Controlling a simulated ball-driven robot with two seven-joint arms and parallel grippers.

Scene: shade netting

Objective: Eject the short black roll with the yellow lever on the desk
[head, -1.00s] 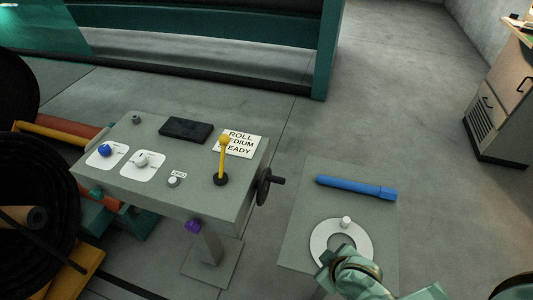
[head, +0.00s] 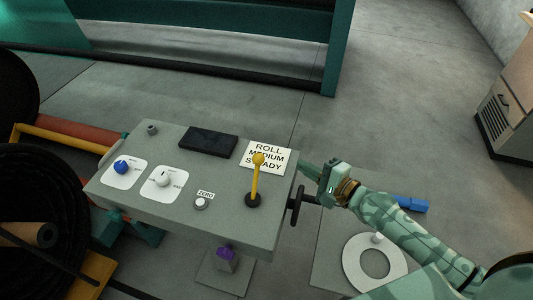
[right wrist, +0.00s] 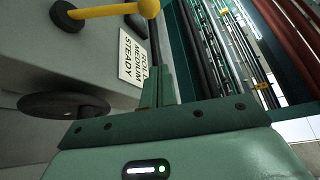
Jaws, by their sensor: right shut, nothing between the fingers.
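The yellow lever (head: 257,178) stands upright from a black base on the right part of the grey desk (head: 223,220). It also shows at the upper left of the right wrist view (right wrist: 105,12). My right gripper (head: 306,167) is shut and empty, just past the desk's right edge, to the right of the lever and apart from it. Its shut fingers show in the right wrist view (right wrist: 158,88). My left gripper is not in view. I cannot make out a short black roll; large black rolls (head: 40,195) show at the left edge.
A card reading "ROLL MEDIUM STEADY" (head: 267,157) lies behind the lever. The desk also has a dark screen (head: 208,142), a blue knob (head: 121,167), a white knob (head: 164,180) and a ZERO button (head: 201,203). A black handwheel (head: 297,205) sticks out at the desk's right side.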

